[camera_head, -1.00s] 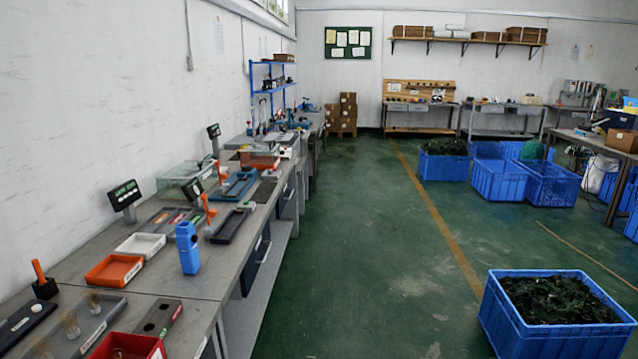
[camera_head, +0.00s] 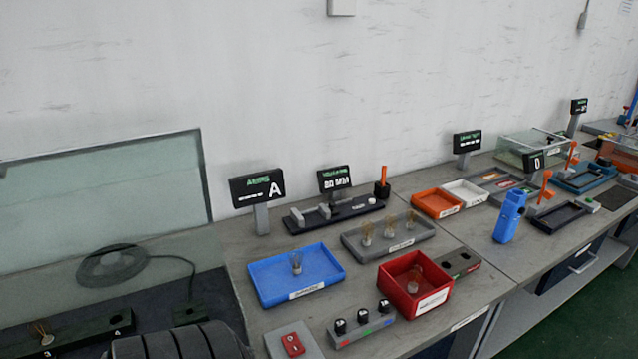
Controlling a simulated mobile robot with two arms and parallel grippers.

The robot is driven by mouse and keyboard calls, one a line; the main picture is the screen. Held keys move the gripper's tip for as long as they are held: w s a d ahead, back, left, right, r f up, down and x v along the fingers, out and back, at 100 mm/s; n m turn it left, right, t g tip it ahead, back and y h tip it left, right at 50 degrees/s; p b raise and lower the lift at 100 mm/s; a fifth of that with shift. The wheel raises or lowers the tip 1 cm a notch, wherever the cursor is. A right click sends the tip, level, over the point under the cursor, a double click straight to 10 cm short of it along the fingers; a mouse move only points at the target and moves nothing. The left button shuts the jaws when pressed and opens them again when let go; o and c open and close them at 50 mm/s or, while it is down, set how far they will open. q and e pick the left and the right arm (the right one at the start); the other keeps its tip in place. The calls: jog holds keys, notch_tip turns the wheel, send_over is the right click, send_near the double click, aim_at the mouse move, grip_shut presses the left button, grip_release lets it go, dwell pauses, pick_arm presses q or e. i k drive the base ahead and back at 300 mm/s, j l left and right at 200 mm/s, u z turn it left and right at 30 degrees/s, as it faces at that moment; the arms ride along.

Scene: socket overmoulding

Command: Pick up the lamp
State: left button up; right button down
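Several small clear bulb-like lamps are on the bench. One lamp (camera_head: 296,262) stands in the blue tray (camera_head: 262,290). A row of 3 lamps (camera_head: 389,228) stands in the grey tray (camera_head: 425,234). Another lamp (camera_head: 414,281) is inside the red bin (camera_head: 390,292), partly hidden by its walls. A lamp (camera_head: 43,334) is at the dark numbered block (camera_head: 95,328) at the lower left. Which lamp the task means, I cannot tell.
Sign "A" (camera_head: 257,189) and another display (camera_head: 334,179) stand behind the trays. A block with black knobs (camera_head: 362,325) and a red button box (camera_head: 292,344) sit at the front. A blue upright device (camera_head: 509,217) and orange tray (camera_head: 437,203) are farther right. A glass panel (camera_head: 110,190) stands left.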

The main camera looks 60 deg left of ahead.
aim_at(295, 255)
jog(key=u, duration=1.95)
jog(key=i+l+u, duration=0.15)
jog(key=l, duration=0.35)
jog(key=i+l+u, duration=0.2)
jog(key=l, duration=0.3)
jog(key=l+u, duration=0.15)
jog(key=l, duration=0.4)
